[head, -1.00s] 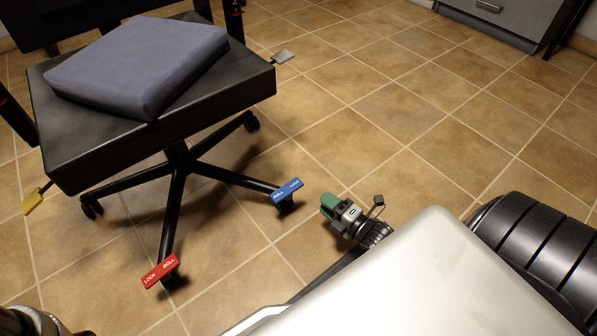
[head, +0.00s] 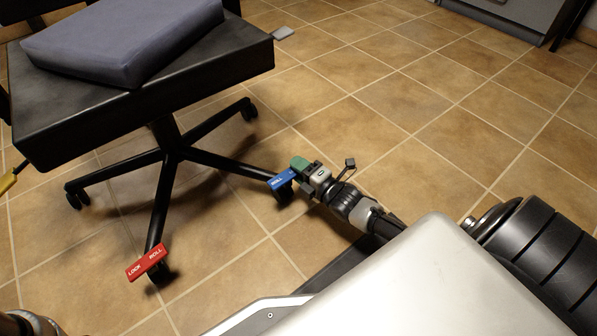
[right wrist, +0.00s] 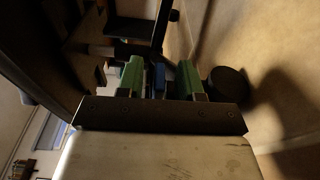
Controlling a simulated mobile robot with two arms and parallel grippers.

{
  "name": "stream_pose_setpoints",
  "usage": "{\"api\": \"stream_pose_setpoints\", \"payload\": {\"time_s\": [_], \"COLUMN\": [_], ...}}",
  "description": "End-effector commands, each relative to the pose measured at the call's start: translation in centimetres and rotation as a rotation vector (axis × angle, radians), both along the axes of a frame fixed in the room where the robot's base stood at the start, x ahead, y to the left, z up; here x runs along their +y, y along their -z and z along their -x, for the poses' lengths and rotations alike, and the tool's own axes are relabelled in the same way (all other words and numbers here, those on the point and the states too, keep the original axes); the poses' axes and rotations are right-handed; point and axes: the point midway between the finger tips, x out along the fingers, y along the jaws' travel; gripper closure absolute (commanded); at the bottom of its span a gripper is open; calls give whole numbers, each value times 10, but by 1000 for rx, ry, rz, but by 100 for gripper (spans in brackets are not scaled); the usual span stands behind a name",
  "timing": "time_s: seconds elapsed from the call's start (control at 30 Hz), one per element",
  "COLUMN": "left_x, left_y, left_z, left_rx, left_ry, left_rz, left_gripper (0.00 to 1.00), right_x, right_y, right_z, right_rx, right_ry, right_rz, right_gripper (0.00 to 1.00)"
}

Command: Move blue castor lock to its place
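The blue castor lock (head: 281,180) is a small flat bar with white lettering, on the castor at the end of a black chair leg. Its right end is hidden behind my right gripper (head: 298,166), which is at the lock. In the right wrist view, the two green fingers of this gripper (right wrist: 160,82) stand apart. The blue lock (right wrist: 159,78) shows between them with gaps on both sides, so the gripper looks open. My left gripper is not seen; only part of my left arm shows at the bottom left corner.
A red castor lock (head: 147,263) marked LOCK and ROLL sits on another castor. The black chair seat (head: 150,100) with a grey-blue cushion (head: 125,45) overhangs the legs. A grey cabinet (head: 505,15) stands far back. The tiled floor (head: 420,120) is open on the right.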

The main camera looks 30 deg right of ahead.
Motion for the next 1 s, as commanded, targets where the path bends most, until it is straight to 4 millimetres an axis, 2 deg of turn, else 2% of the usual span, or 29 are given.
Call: {"api": "stream_pose_setpoints", "payload": {"time_s": [0.23,0.47,0.5,0.67,1.0], "left_x": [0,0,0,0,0], "left_y": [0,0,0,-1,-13], "left_z": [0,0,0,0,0], "left_rx": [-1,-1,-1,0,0], "left_ry": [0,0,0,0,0], "left_rz": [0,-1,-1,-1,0], "left_gripper": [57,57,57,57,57], "right_x": [0,0,0,0,0], "right_y": [-1,0,0,0,9], "right_z": [-1,-1,-1,-1,-1], "right_rx": [0,0,0,1,20], "right_ry": [0,0,0,1,2], "right_rz": [0,0,0,-9,-240], "right_gripper": [64,98,100,100,100]}}
